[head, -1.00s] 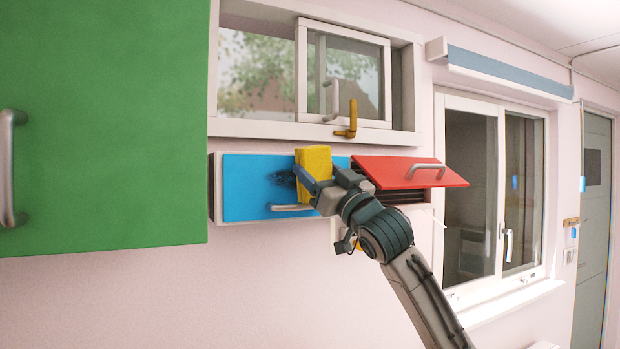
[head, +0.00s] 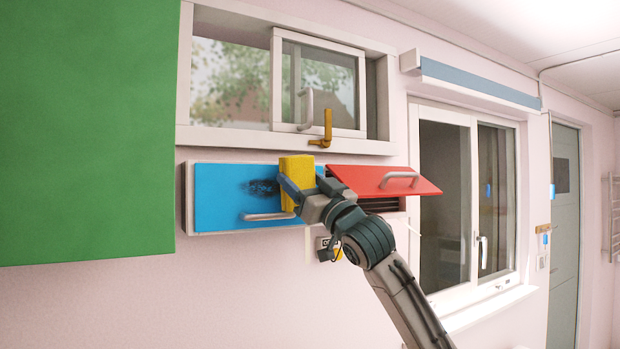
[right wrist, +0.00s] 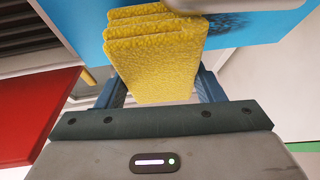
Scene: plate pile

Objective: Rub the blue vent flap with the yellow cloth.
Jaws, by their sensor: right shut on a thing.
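The blue vent flap (head: 221,199) is on the wall below the high window, shut, with a grey bar handle (head: 268,217) along its lower edge. A dark smudge (head: 262,189) shows on its face, just left of the cloth. My right gripper (head: 292,190) is shut on the folded yellow cloth (head: 297,172) in front of the flap's right part. In the right wrist view the cloth (right wrist: 155,60) sits between the fingers, with the blue flap (right wrist: 90,20) and part of the smudge behind it. I cannot tell whether the cloth touches the flap. My left gripper is not in view.
A red flap (head: 365,180) tilts outward right of the blue one, close to my right gripper. A green cabinet door (head: 85,130) fills the left. A yellow-brown window handle (head: 324,130) hangs above. A larger window (head: 455,200) is at right.

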